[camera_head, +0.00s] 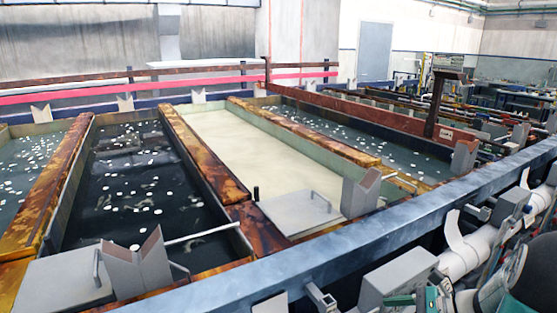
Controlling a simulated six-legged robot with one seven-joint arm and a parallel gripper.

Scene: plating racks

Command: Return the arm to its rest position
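My gripper does not show in the head view, and I cannot make out my arm for sure. A dark rounded shape (535,275) is cut off at the lower right edge; I cannot tell what it is.
A blue-grey rail (330,252) crosses in front of the rusty-edged tanks. A dark tank (140,190) and a cream-filled tank (265,155) lie behind it. Grey V-shaped supports (137,263) stand at the tanks' near ends. Pipes and a grey box (398,278) crowd the lower right.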

